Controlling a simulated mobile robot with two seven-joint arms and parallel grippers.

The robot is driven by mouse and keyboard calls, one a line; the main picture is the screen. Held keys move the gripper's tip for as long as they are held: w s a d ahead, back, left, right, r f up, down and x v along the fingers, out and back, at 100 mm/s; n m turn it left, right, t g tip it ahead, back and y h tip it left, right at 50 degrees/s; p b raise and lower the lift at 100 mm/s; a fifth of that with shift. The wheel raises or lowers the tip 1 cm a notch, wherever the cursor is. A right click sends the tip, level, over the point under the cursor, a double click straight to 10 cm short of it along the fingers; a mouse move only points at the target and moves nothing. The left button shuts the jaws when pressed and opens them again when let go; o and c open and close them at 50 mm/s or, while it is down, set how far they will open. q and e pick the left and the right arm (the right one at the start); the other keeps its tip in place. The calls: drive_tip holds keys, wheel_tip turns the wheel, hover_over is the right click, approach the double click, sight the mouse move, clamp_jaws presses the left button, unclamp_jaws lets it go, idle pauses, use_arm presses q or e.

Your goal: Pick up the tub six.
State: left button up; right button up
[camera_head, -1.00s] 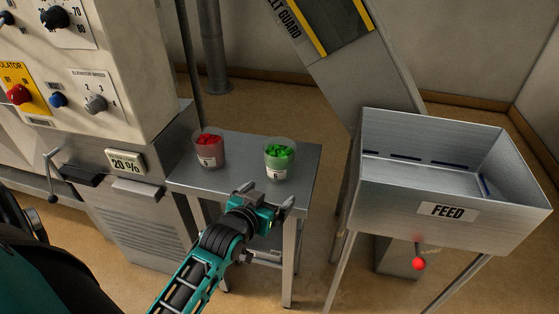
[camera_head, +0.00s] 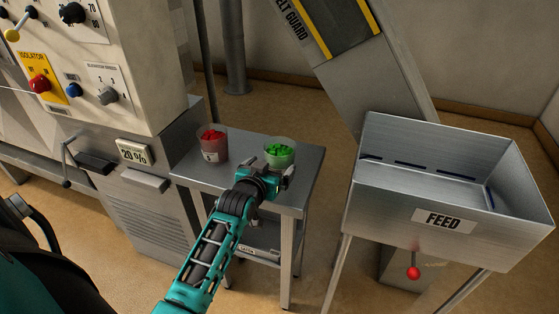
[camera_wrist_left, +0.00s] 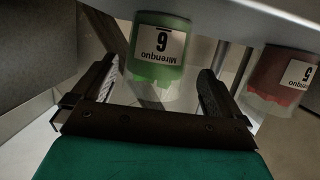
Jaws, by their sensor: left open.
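Tub six is the clear tub with green pieces (camera_head: 281,151), standing upright on the small metal table (camera_head: 315,165). In the left wrist view the tub (camera_wrist_left: 155,72) appears upside down, its label reading 6. My left gripper (camera_head: 266,172) is open at the near side of this tub and hides its lower front in the head view. In the left wrist view the tub shows ahead between the two spread fingers (camera_wrist_left: 160,95); I cannot tell whether either finger touches it. My right gripper is not in view.
A similar tub of red pieces (camera_head: 212,146) stands left of tub six, its label seeming to read 5 in the wrist view (camera_wrist_left: 284,80). A control cabinet (camera_head: 120,60) rises at the left. A FEED hopper (camera_head: 400,205) stands at the right, with a red-knobbed lever (camera_head: 413,272).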

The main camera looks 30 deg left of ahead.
use_arm(q)
drive_tip(key=shift+f+b+x, duration=0.2)
drive_tip(key=shift+b+x, duration=0.1)
drive_tip(key=shift+x, duration=1.35)
drive_tip(key=shift+f+b+x, duration=0.25)
drive_tip(key=shift+b+x, duration=0.05)
drive_tip(key=shift+x, duration=1.35)
drive_tip(key=shift+s+d, duration=0.15)
drive_tip(key=shift+c, duration=0.3)
drive_tip(key=c, duration=0.9)
drive_tip(key=shift+r, duration=0.1)
drive_tip(key=shift+c, duration=0.2)
drive_tip(key=shift+r, duration=0.15)
